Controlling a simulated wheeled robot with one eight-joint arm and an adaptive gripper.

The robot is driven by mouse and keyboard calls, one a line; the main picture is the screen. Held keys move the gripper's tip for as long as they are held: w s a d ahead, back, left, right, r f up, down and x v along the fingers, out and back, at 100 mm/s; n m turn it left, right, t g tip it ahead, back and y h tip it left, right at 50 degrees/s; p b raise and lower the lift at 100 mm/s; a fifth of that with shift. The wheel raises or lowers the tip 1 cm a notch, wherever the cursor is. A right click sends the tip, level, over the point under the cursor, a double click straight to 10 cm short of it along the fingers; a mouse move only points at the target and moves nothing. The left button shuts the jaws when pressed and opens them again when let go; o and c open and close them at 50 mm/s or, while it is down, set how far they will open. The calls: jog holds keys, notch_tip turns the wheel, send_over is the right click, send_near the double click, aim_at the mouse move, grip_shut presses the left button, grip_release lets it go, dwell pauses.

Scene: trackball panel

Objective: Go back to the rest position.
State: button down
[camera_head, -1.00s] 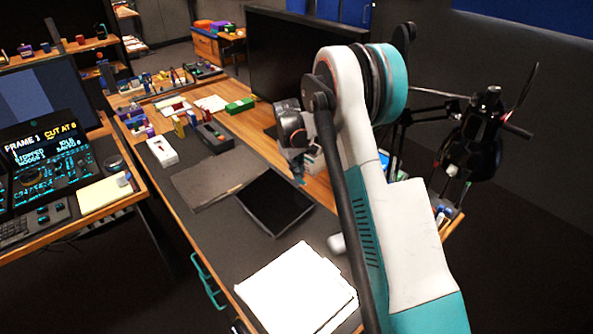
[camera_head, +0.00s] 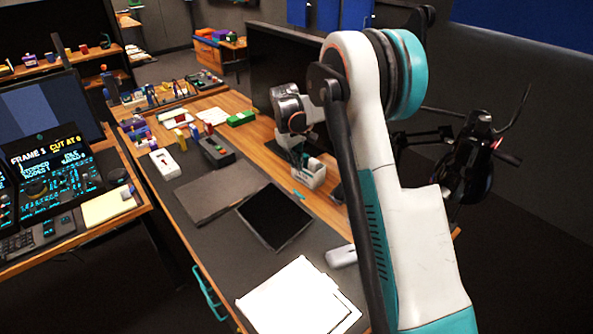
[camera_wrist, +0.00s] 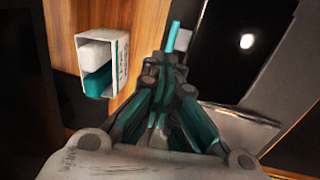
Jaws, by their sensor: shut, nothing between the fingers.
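My gripper (camera_wrist: 163,75) shows in the wrist view with its teal fingers drawn together and nothing held between them. In the head view my gripper (camera_head: 298,158) hangs over the wooden part of the desk (camera_head: 330,207), partly hidden by my own wrist. A small white box with teal and white contents (camera_wrist: 104,62) stands to the left of my fingers in the wrist view, apart from them.
A dark tablet (camera_head: 275,216) and white papers (camera_head: 298,296) lie on the desk. A large monitor (camera_head: 270,65) stands behind my wrist.

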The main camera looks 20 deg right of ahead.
jog(key=s+a+r+m+t, duration=0.1)
jog(key=s+a+r+t, duration=0.15)
jog(key=s+r, duration=0.7)
jog(key=s+a+r+m+t, duration=0.1)
jog(key=s+a+r, duration=0.3)
jog(key=s+r, duration=0.6)
jog(key=s+a+f+t+y, duration=0.1)
jog(key=s+a, duration=0.1)
jog(key=s, duration=0.7)
jog(key=s+a+m+t, duration=0.1)
jog(key=s+a+t, duration=0.1)
jog(key=s, duration=0.8)
jog(key=shift+s+a+f+m+y+p, duration=0.2)
jog(key=shift+a+f+m+y+p, duration=0.1)
jog(key=shift+a+f+y, duration=0.1)
